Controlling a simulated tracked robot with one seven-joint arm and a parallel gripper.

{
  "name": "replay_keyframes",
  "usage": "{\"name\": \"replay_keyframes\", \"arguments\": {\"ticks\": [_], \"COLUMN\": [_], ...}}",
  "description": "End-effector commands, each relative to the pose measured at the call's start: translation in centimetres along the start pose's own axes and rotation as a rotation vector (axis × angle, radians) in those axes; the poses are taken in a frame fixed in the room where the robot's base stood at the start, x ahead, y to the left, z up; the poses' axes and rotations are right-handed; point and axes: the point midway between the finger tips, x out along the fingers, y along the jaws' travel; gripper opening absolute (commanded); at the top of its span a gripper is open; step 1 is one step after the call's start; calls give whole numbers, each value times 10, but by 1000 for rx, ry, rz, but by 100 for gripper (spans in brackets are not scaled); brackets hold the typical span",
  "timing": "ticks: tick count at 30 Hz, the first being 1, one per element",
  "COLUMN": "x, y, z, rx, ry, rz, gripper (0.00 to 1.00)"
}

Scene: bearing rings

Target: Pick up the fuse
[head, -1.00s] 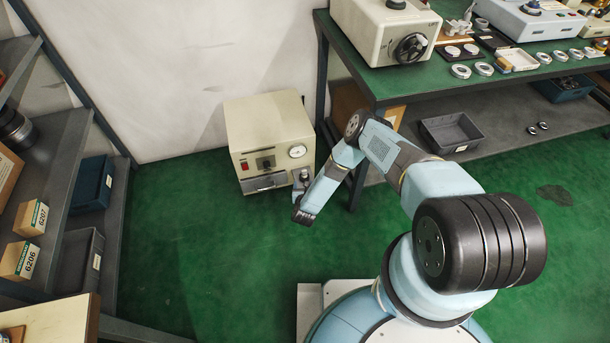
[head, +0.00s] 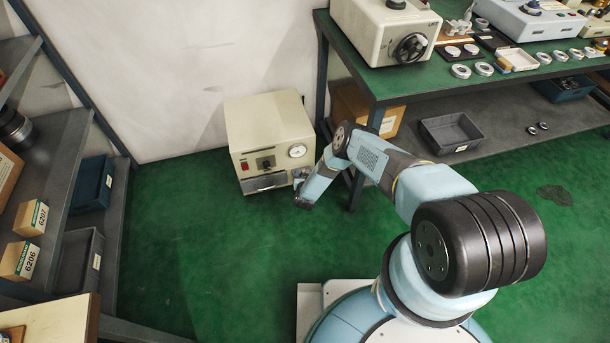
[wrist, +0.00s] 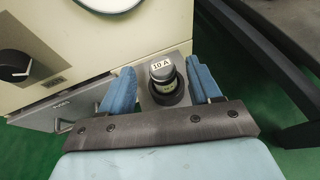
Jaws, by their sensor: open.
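The fuse (wrist: 162,72) is a grey capped cylinder marked "10 A". In the wrist view it stands upright in a dark round socket on a grey plate beside the cream box (wrist: 65,45). My gripper (wrist: 160,88) is open, with one blue finger on each side of the fuse and a gap to it. I cannot tell how far the fingertips reach down along it. In the head view my gripper (head: 302,198) is low at the right front corner of the cream box (head: 268,135), and it largely hides the fuse.
A workbench (head: 375,90) stands to the right, with its leg close to my arm. Its lower shelf holds a grey bin (head: 450,132) and a cardboard box. A shelf rack (head: 60,150) is at the left. Green floor (head: 190,240) is clear between.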

Motion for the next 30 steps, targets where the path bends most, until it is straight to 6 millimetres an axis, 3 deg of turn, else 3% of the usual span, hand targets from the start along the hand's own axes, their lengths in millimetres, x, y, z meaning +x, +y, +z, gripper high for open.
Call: {"name": "replay_keyframes", "arguments": {"ticks": [7,18,30], "x": [26,31,31], "y": [-2,-2,-2], "z": [0,1,1], "rx": [0,0,0], "ry": [-1,0,0], "rz": [0,0,0], "gripper": [63,62,24]}}
